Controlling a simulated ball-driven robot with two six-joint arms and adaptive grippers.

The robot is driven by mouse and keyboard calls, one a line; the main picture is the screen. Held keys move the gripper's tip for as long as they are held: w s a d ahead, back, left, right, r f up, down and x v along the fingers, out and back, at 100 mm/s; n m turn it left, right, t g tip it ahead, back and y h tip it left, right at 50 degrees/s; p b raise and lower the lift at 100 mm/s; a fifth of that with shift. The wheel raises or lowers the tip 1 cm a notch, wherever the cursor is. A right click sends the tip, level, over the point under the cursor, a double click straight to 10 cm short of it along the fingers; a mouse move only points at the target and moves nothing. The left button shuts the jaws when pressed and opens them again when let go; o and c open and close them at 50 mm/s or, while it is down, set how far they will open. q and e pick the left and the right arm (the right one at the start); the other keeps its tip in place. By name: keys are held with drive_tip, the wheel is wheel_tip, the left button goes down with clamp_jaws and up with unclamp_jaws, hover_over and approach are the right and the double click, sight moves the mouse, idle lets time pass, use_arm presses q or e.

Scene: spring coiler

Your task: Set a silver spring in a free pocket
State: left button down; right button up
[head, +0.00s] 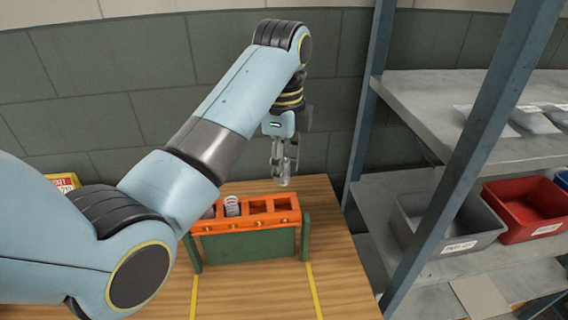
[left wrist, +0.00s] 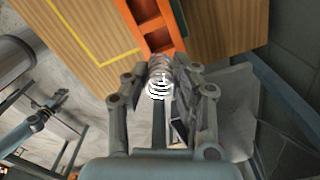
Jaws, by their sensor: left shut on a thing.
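The held spring is hard to make out between the fingers in the head view. Another silver spring (head: 232,206) stands in a rack pocket left of the middle. The two pockets to its right look empty. A grey thing, partly hidden by my arm, is in the leftmost visible pocket. My right gripper is not in view.
The rack stands on a green stand (head: 248,246) on a wooden table (head: 338,262) with yellow lines. A blue-grey shelf post (head: 466,150) rises at the right. Grey (head: 450,246) and red (head: 520,224) bins sit on the shelf. A dark wall is behind.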

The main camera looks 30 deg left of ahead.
sight(282, 195)
use_arm(q)
drive_tip(key=shift+s+f, duration=0.15)
drive_tip(key=shift+f, duration=3.15)
drive_tip(key=shift+f+b, duration=0.4)
drive_tip(key=shift+f, duration=0.15)
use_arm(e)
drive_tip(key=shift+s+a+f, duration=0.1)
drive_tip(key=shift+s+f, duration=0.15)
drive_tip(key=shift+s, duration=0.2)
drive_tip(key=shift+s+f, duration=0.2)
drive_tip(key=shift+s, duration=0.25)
